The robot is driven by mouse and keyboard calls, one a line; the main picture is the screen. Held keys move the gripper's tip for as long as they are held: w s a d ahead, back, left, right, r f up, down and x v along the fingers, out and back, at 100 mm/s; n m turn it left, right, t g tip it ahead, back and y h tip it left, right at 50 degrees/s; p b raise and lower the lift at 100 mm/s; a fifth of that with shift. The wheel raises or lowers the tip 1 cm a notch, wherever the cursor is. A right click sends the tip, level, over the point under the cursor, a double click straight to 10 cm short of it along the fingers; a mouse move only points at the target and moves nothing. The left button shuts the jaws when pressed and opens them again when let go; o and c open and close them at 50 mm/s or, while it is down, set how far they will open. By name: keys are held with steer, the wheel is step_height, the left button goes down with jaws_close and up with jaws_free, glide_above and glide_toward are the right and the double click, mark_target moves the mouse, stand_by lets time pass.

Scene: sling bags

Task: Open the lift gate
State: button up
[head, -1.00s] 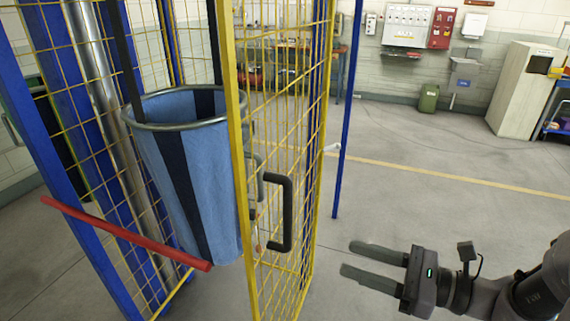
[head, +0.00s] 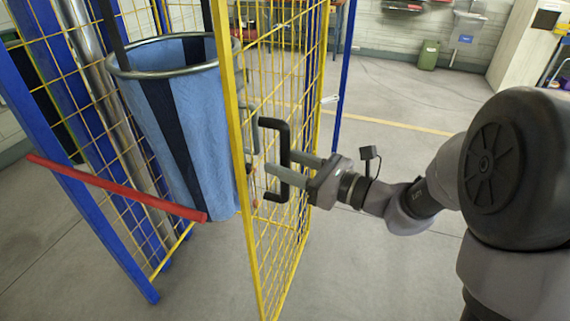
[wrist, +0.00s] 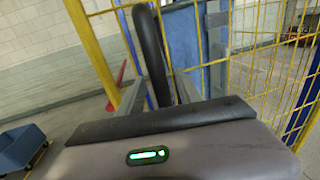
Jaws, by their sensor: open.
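The lift gate (head: 283,235) is a yellow-framed wire mesh panel, seen at a slant in the head view. A dark D-shaped handle (head: 284,140) stands out from its near side. My gripper (head: 278,164) is at the handle, with its jaws open. In the wrist view, the handle's bar (wrist: 150,45) runs between the two fingers, one on each side. I cannot tell whether either finger touches it. Whether the gate is latched or slightly ajar is not clear.
A blue bag with a dark stripe (head: 208,120) hangs from a metal ring behind the gate. A red bar (head: 115,187) juts across the cage's left side. Blue posts (head: 342,80) frame the cage. Grey floor is open at right; a blue cart (wrist: 22,145) shows in the wrist view.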

steer(key=shift+c, duration=0.3)
jaws_close()
stand_by(1.2)
